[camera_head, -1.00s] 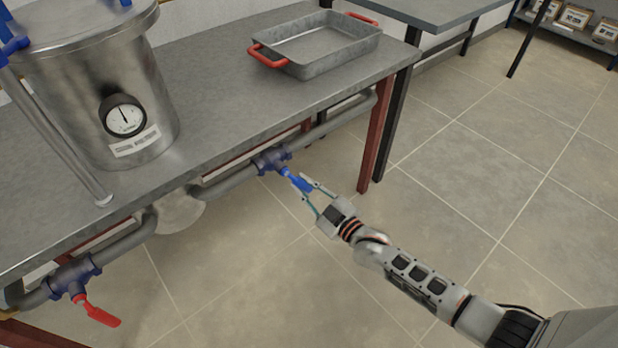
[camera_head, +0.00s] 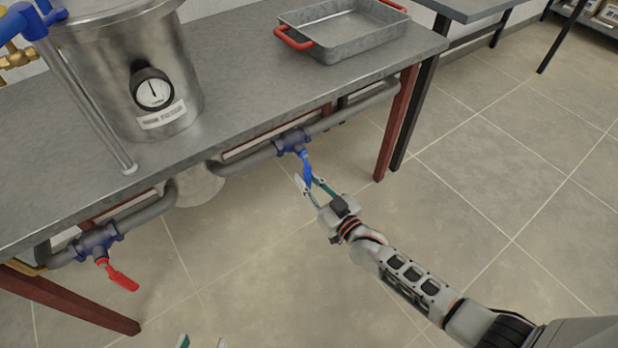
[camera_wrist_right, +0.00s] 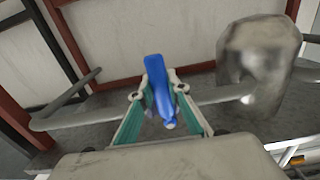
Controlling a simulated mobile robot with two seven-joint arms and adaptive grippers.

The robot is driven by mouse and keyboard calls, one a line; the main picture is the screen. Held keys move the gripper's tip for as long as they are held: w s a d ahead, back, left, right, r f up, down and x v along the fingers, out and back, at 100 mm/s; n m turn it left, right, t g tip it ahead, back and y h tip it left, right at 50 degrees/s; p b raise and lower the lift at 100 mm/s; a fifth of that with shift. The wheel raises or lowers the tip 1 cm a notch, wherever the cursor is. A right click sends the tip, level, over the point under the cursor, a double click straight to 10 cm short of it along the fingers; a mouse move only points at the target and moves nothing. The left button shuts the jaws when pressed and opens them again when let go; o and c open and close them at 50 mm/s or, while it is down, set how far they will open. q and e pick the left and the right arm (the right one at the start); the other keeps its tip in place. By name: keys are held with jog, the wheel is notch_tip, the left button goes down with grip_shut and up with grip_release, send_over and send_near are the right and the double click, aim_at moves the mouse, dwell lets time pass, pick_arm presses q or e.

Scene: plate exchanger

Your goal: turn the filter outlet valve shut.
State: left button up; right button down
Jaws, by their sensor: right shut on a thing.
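A valve with a blue handle (camera_head: 308,172) sits on the pipe under the bench; its body (camera_head: 293,141) is dark blue. My right gripper (camera_head: 310,187) is shut on this handle, which points down and slightly right from the valve. The right wrist view shows the blue handle (camera_wrist_right: 157,82) between the two fingers (camera_wrist_right: 160,98). A second valve (camera_head: 98,240) with a red handle (camera_head: 122,278) is further left on the pipe. No label tells which is the filter outlet valve. Only the tips of my left gripper (camera_head: 203,342) show at the bottom edge, apart with nothing visible between them.
The grey bench (camera_head: 235,95) overhangs the pipe (camera_head: 245,163). On it stand a steel vessel with a gauge (camera_head: 154,90) and a metal tray with red handles (camera_head: 345,38). A rounded vessel bottom (camera_head: 200,187) hangs between the valves. A red leg (camera_head: 398,125) stands right; floor in front is clear.

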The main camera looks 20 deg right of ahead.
jog(key=shift+s+a+f, duration=0.1)
jog(key=c, duration=1.9)
grip_release()
jog(key=shift+s+d, duration=0.25)
jog(key=shift+s, duration=0.15)
jog(key=v, duration=1.1)
